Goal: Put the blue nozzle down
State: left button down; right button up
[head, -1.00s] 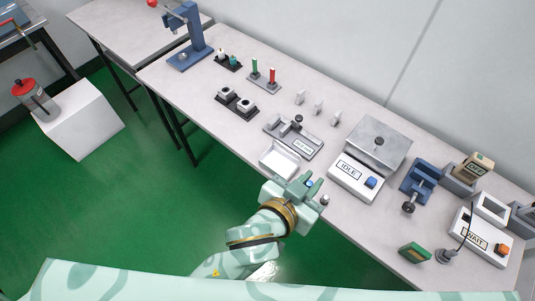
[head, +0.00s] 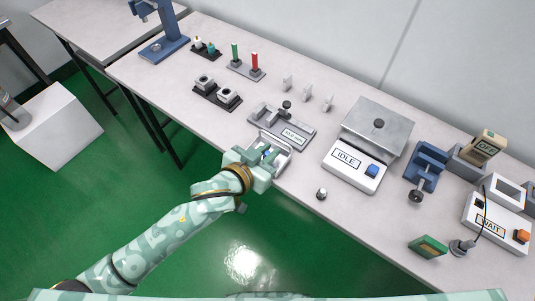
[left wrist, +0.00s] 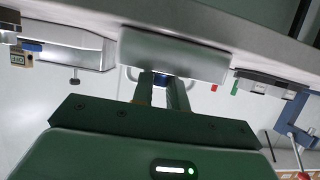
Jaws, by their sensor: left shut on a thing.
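My left gripper (head: 266,156) is at the front edge of the long table, over a small white tray (head: 287,166). It is shut on the blue nozzle (head: 267,153), which shows only as a small blue patch between the fingertips. In the left wrist view the blue nozzle (left wrist: 160,79) sits between the two fingers, mostly hidden. The pale tray wall (left wrist: 175,55) lies just beyond it. I cannot tell whether the nozzle touches the tray. My right gripper is not in view.
Behind the tray is a grey fixture (head: 282,131) with a label. Black holders (head: 217,93) stand to the left. Bare table lies between them.

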pick_arm(q)
jog(key=shift+f, duration=0.35)
jog(key=c, duration=1.4)
grip_release()
jog(key=shift+f, duration=0.15)
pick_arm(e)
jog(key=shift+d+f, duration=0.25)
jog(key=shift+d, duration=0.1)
